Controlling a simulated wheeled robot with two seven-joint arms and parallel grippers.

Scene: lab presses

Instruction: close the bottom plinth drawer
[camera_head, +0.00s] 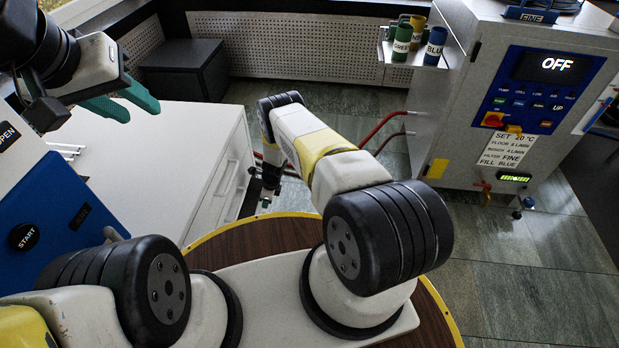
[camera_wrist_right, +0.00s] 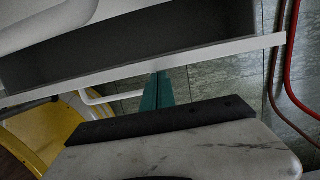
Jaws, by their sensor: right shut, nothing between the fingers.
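The bottom plinth drawer (camera_wrist_right: 190,62) stands open in the right wrist view, its dark inside (camera_wrist_right: 130,45) showing behind a thin white front edge. A white bar handle (camera_wrist_right: 98,98) is on its outer side. In the head view the drawer (camera_head: 250,196) shows only as a dark strip low at the white cabinet's front. My right gripper (camera_wrist_right: 158,92) is shut and empty, its green fingertips right at the outer side of the drawer front; I cannot tell whether they touch. It also shows in the head view (camera_head: 267,198). My left gripper (camera_head: 122,103) is open and empty above the cabinet top.
The white cabinet (camera_head: 165,150) stands at left beside a blue-fronted machine (camera_head: 60,205) with a START button. Red hoses (camera_head: 380,128) run from the grey unit (camera_head: 500,90) at right. A dark box (camera_head: 185,68) stands behind. The tiled floor (camera_head: 500,260) at right is free.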

